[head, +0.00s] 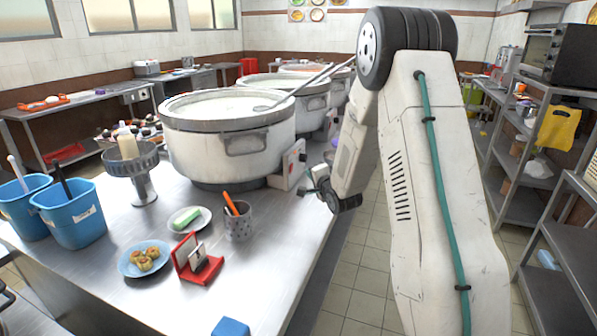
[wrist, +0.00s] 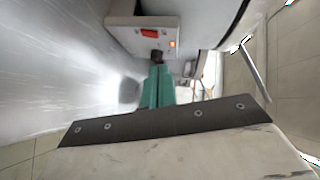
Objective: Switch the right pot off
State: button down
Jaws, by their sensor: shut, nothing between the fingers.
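Three big white stockpots stand in a row: the near pot (head: 228,140), the middle pot (head: 312,100) and the far pot (head: 304,70). A white control box (head: 289,166) sits at the near pot's right side. In the wrist view, a control box (wrist: 125,35) shows a red switch (wrist: 149,33), a small orange light (wrist: 172,44) that looks lit, and a dark knob (wrist: 157,56). My gripper (head: 313,189) is beside the near pot's box. Its green fingers (wrist: 159,72) are together, with tips at the knob; I cannot tell whether they touch.
A cup with orange-handled tools (head: 238,222), a red card holder (head: 197,262) and plates stand on the steel counter (head: 120,255). Floor aisle (head: 365,265) lies right; shelves (head: 520,130) stand beyond.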

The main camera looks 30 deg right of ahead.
jog(key=d+f+m, duration=0.1)
jog(key=d+f+m+t, duration=0.1)
jog(key=f, duration=0.1)
jog(key=d+f+m+t, duration=0.1)
jog(key=f, duration=0.1)
jog(key=shift+s, duration=0.2)
jog(key=shift+s+d+f+t, duration=0.15)
jog(key=shift+f+t, duration=0.15)
jog(key=shift+t, duration=0.2)
send_near(291, 168)
jog(key=w+d, duration=0.4)
jog(key=d, duration=0.1)
jog(key=shift+w+a+r, duration=0.2)
jog(key=shift+w+a, duration=0.3)
jog(key=shift+w, duration=0.35)
jog(key=shift+w+a+r, duration=0.25)
jog(key=shift+w+a, duration=0.25)
jog(key=shift+w, duration=0.35)
jog(key=shift+d, duration=0.2)
